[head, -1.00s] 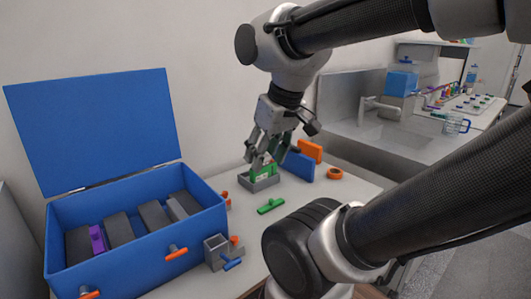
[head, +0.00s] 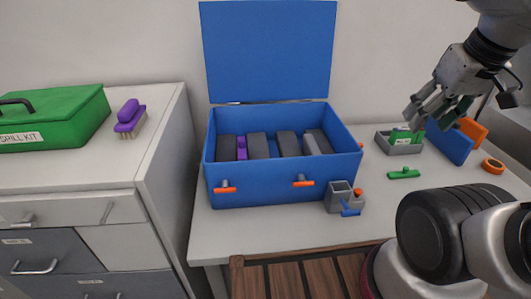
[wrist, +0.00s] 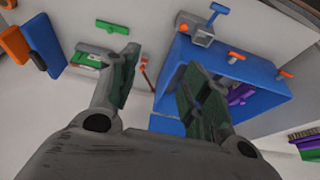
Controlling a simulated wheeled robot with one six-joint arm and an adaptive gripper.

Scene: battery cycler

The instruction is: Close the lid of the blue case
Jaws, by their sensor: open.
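The blue case (head: 270,188) stands on the worktop in the middle of the head view. Its lid (head: 268,52) is raised upright at the back, leaning slightly backward. Inside are several dark grey blocks and a purple piece (head: 241,150). Two orange-ended latches are on its front. My gripper (head: 428,112) is at the right, above the worktop near a small grey tray, apart from the case and lid. It is open and empty. In the wrist view, the case (wrist: 250,85) shows beyond the fingers, at the right.
A grey tray with a green item (head: 400,141), a green handle piece (head: 403,173), a blue panel (head: 453,145) and an orange ring (head: 493,166) lie right of the case. A grey holder (head: 340,197) is at its front corner. A green spill kit (head: 50,118) and purple brush (head: 130,117) sit left.

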